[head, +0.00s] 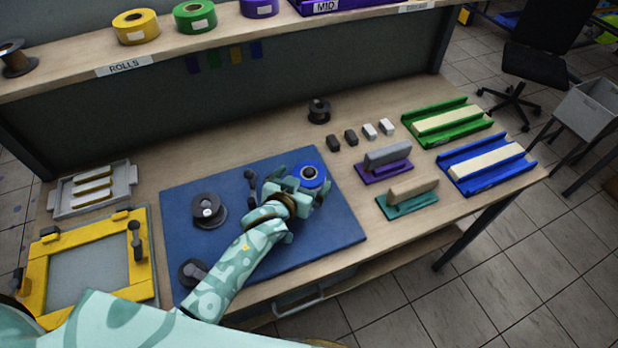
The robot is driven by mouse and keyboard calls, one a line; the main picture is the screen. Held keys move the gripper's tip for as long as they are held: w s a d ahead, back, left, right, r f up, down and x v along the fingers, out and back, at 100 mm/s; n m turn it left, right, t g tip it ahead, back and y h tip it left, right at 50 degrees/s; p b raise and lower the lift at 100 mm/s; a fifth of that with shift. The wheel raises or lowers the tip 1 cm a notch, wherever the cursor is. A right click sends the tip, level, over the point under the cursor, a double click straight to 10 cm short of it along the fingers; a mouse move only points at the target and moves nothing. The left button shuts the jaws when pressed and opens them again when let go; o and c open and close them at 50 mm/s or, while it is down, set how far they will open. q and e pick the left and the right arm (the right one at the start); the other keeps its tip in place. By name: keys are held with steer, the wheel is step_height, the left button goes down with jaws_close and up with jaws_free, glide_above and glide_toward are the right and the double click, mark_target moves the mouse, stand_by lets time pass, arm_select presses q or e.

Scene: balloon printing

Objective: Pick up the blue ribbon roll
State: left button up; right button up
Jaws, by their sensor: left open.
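The blue ribbon roll (311,182) lies on the right part of the blue mat (335,222), with a dark core and a pale centre. My left gripper (305,179) is open at the roll, its pale green fingers close beside the roll's edge. Part of the roll's near side is hidden by the gripper. I cannot tell whether the fingers touch it. My right gripper is not in view.
A dark spool holder (208,211) stands on the mat, left of my arm. A yellow frame (40,272) and a grey tray (122,180) are at the left. Purple (372,176), teal (428,208), green (480,124) and blue (520,172) holders fill the right. Rolls line the upper shelf.

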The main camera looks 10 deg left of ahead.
mark_target(307, 174)
arm_select(q)
steer(key=x, duration=0.3)
steer(key=shift+w+d+f+b, duration=0.1)
steer(key=shift+w+f+b, duration=0.05)
steer(key=shift+w+b, duration=0.15)
steer(key=shift+s, duration=0.15)
steer(key=c, duration=1.1)
